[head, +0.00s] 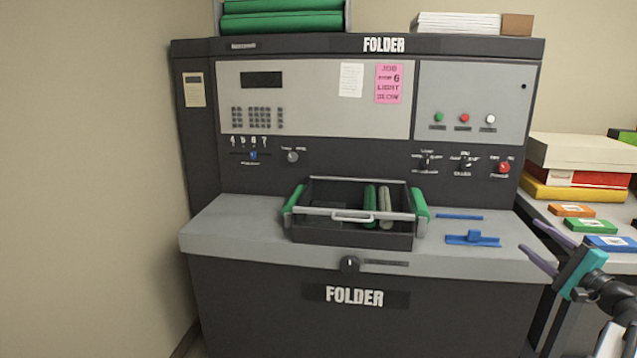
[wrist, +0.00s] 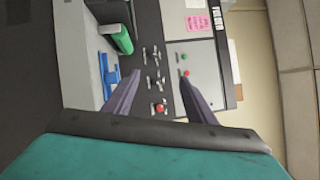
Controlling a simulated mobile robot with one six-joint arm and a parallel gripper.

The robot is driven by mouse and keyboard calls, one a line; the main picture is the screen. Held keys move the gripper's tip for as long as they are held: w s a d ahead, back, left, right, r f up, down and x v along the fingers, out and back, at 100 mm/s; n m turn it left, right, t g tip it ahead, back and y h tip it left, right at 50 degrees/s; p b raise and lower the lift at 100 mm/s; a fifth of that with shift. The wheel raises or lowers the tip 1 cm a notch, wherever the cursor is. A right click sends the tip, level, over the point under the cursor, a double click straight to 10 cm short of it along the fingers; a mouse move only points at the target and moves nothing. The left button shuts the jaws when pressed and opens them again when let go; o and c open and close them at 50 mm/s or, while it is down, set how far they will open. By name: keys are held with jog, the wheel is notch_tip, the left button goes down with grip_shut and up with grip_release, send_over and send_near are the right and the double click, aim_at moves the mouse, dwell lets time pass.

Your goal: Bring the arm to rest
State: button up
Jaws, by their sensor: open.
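My gripper (head: 545,246) is at the lower right in the head view, with a teal body and two dark purple fingers. The fingers are spread apart and nothing is between them. They point left toward the right end of the folder machine (head: 230,290), clear of its front. In the wrist view my gripper (wrist: 158,88) is also open and empty, with the machine's control panel beyond the fingertips. The panel appears turned on its side there.
The folder has an open drawer-like tray (head: 352,240) with green and pale rollers. Blue guides (head: 473,239) lie on its ledge. A side table (head: 622,262) at right holds stacked boxes (head: 580,152) and small coloured boxes (head: 572,210) near my gripper. A wall (head: 80,180) closes the left.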

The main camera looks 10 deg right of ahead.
jog(key=w+a+f+n+g+y, duration=0.1)
jog(key=w+a+f+g+y, duration=0.15)
jog(key=w+a+f, duration=0.75)
jog(key=w+a+f+n+g+y, duration=0.1)
jog(key=w+a+f+y, duration=0.45)
jog(key=a, duration=0.75)
jog(key=s+a+f+n+g+y+p, duration=0.15)
jog(key=a+f+n+g, duration=0.45)
jog(key=a+f, duration=1.8)
jog(key=s+a+f+n+g+h, duration=0.35)
jog(key=s+a+f+g, duration=0.75)
jog(key=s+a+f, duration=0.75)
jog(key=s+d+f+n+g+h, duration=0.2)
jog(key=s+d+f+n, duration=0.15)
jog(key=s, duration=0.55)
jog(key=s+d+f+n+g+h, duration=0.25)
jog(key=s+f, duration=0.25)
jog(key=s, duration=0.5)
jog(key=d+n+h, duration=0.2)
jog(key=d+h, duration=0.1)
jog(key=d, duration=0.3)
jog(key=shift+s+p, duration=0.35)
jog(key=shift+s, duration=0.05)
